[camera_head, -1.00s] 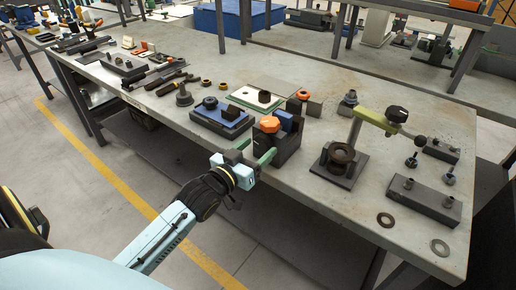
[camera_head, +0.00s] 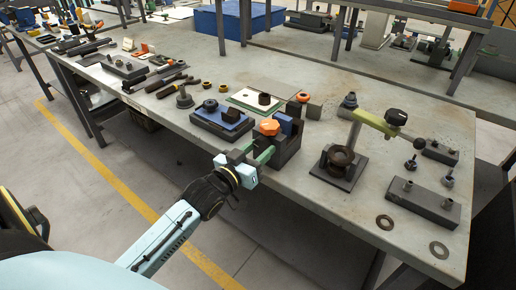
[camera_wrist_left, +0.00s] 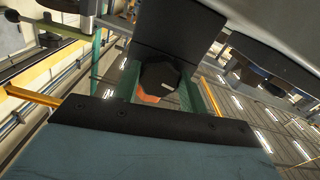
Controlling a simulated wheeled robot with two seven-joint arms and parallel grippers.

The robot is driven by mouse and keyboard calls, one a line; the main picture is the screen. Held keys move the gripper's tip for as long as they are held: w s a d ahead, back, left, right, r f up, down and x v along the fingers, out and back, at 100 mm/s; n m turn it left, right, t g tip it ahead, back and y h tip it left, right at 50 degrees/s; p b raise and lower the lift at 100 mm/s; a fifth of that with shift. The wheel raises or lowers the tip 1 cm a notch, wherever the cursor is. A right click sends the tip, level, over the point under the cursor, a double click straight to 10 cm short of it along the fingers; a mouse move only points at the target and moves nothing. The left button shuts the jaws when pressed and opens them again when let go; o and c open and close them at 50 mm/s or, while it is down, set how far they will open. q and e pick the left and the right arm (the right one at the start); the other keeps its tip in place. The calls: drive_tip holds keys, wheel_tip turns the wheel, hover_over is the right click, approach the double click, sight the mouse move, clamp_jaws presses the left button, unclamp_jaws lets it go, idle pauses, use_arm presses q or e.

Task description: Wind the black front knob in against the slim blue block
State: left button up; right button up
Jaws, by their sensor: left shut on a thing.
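The black clamp fixture (camera_head: 290,149) stands at the table's front edge, with an orange knob (camera_head: 269,127) on top. The slim blue block (camera_head: 284,123) sits upright in it, behind the orange knob. My left gripper (camera_head: 256,154) reaches the fixture's front from the left, its green fingers extended to it. In the left wrist view, the black front knob (camera_wrist_left: 158,77) lies between the two green fingers, and the gripper is shut on it. In the head view the fingers hide this knob. Whether its screw touches the blue block cannot be seen. My right gripper is not in view.
A blue-based fixture (camera_head: 221,121) stands just left of the clamp. The floor in front of the table is clear.

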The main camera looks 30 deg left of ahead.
use_arm(q)
drive_tip(key=n+p, duration=0.3)
drive_tip(key=shift+r, duration=0.15)
drive_tip(key=shift+n, duration=0.4)
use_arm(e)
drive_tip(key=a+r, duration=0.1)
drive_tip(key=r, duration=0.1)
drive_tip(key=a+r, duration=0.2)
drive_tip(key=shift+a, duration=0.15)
use_arm(q)
drive_tip(key=o, duration=1)
drive_tip(key=shift+c, duration=0.2)
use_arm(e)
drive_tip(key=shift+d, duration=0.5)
use_arm(q)
drive_tip(key=s+a+p, duration=0.1)
drive_tip(key=s, duration=1.2)
drive_tip(key=shift+s, duration=0.2)
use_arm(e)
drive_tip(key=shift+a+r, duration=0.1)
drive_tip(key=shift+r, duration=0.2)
